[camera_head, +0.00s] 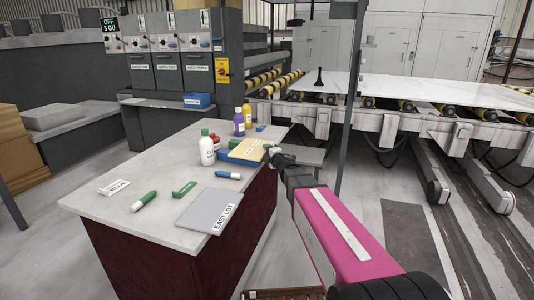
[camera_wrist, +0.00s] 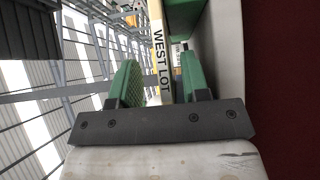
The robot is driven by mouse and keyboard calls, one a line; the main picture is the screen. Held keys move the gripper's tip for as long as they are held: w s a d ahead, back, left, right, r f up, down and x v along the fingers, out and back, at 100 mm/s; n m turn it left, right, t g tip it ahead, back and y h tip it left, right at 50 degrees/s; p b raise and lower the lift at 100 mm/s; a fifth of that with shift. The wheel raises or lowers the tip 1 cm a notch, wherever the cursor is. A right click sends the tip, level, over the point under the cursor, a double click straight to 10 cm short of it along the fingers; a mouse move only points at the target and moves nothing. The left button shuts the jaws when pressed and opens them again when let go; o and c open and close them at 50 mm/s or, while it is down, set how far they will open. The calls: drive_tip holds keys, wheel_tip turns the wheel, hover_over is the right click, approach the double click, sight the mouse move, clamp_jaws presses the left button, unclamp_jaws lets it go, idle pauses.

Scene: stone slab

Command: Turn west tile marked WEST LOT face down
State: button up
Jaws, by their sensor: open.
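The tan WEST LOT tile (camera_head: 250,147) lies at the right side of the stone-topped table, over a blue tray (camera_head: 228,157). In the wrist view the tile (camera_wrist: 161,88) appears edge-on with its WEST LOT label showing, between the two green fingers. My gripper (camera_head: 272,152) is at the tile's right edge, its fingers apart on either side of it. It also shows in the wrist view (camera_wrist: 160,78), open. I cannot tell whether either finger touches the tile. The grey EAST LOT tile (camera_head: 205,208) lies flat near the table's front, label readable.
A white bottle (camera_head: 207,150), a red-topped item (camera_head: 215,140) and purple bottles (camera_head: 239,123) stand beside and behind the tray. A dark upright post (camera_head: 350,110) rises right of the table.

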drive_tip(key=v, duration=1)
drive_tip(key=s+d+f+m+g+h, duration=0.75)
drive_tip(key=d+f+m+h, duration=0.3)
drive_tip(key=f+m, duration=0.4)
drive_tip(key=s+a+f+m+g+y, duration=0.1)
drive_tip(key=s+f+m+g, duration=0.2)
drive_tip(key=s, duration=0.5)
drive_tip(key=s+a+f+m+g+y, duration=0.1)
drive_tip(key=s+f+m+g+y, duration=0.1)
drive_tip(key=s+m+g, duration=0.3)
drive_tip(key=s+f+g, duration=0.1)
drive_tip(key=s, duration=0.2)
drive_tip(key=shift+a+f, duration=0.25)
drive_tip(key=shift+a, duration=0.1)
